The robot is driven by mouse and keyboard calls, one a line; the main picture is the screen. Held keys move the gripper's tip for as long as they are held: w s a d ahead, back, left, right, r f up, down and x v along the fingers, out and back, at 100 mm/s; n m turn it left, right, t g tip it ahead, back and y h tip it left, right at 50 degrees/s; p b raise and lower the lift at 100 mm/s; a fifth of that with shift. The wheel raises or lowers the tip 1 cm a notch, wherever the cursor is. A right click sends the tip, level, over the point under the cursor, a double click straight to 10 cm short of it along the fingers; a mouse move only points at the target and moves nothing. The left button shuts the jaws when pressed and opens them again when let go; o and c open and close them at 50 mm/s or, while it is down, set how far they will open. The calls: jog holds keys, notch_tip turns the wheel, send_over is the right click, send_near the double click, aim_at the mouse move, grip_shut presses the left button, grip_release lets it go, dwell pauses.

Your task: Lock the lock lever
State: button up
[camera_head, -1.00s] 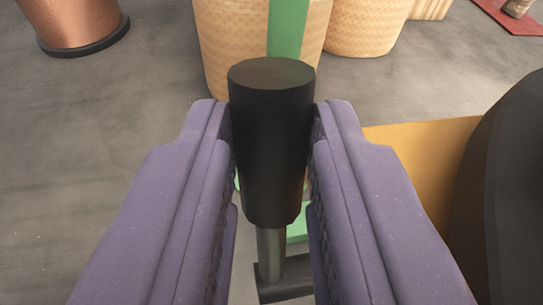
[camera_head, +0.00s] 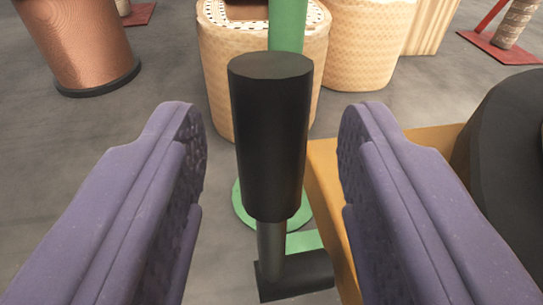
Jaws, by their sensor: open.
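The lock lever has a black cylindrical handle (camera_head: 270,140) on a grey metal rod (camera_head: 270,250), which rises from a dark block (camera_head: 295,276) at the bottom of the view. The handle stands nearly upright, leaning slightly. My gripper (camera_head: 270,135) is open, with one purple finger on each side of the handle. Gaps show between the handle and both fingers, so neither appears to touch it. The lower parts of the fingers run out of the picture.
A green post with a round green base (camera_head: 245,205) stands behind the handle. A yellow-orange block (camera_head: 325,180) and a large dark rounded body (camera_head: 510,170) are close on the right. Tan wrapped coils (camera_head: 220,75) and a copper coil (camera_head: 80,45) stand behind. Grey floor lies open at left.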

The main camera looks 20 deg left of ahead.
jog(key=p+v, duration=0.3)
jog(key=v, duration=0.4)
jog(key=shift+s, duration=0.35)
jog(key=shift+d, duration=0.15)
